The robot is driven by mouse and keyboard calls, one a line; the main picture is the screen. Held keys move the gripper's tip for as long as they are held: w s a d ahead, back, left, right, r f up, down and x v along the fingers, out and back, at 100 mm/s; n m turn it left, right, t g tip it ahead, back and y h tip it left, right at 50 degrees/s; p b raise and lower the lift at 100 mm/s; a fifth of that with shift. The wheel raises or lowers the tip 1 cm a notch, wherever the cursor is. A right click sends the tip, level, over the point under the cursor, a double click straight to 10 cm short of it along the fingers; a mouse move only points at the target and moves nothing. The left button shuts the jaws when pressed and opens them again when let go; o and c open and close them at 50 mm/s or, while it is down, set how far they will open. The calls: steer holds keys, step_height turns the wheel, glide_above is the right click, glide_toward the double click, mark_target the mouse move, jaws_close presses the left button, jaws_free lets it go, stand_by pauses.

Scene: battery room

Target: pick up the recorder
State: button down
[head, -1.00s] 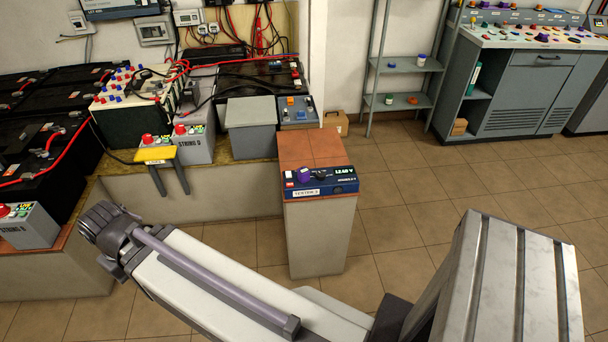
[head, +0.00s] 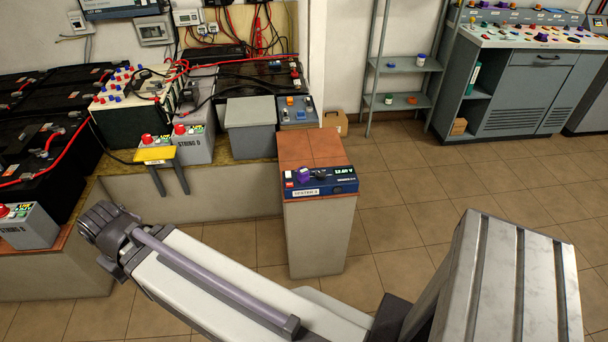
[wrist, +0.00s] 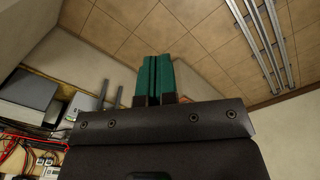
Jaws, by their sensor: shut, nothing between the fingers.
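No object in view is legibly marked as a recorder, so I cannot tell which one it is. A blue instrument (head: 335,187) with a lit display, a purple part and a white label that seems to read "TESTER 3" lies on the near end of the pedestal's reddish tiled top (head: 310,147). My gripper (wrist: 157,62) shows in the wrist view with its green fingers together, empty, over tan floor tiles. It is apart from any object there. The fingers do not show in the head view, where only other parts of my arm are seen.
Grey boxes (head: 193,147) marked "STRING D", a grey lidded box (head: 250,128) and black batteries with cables stand on the left bench. A yellow-topped piece with two dark prongs (head: 155,155) overhangs its edge. Shelves (head: 405,65) and a control console (head: 515,85) stand behind. Floor right of the pedestal is clear.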

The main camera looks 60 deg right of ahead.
steer(key=c, duration=1.8)
jaws_free()
steer(key=o, duration=1.3)
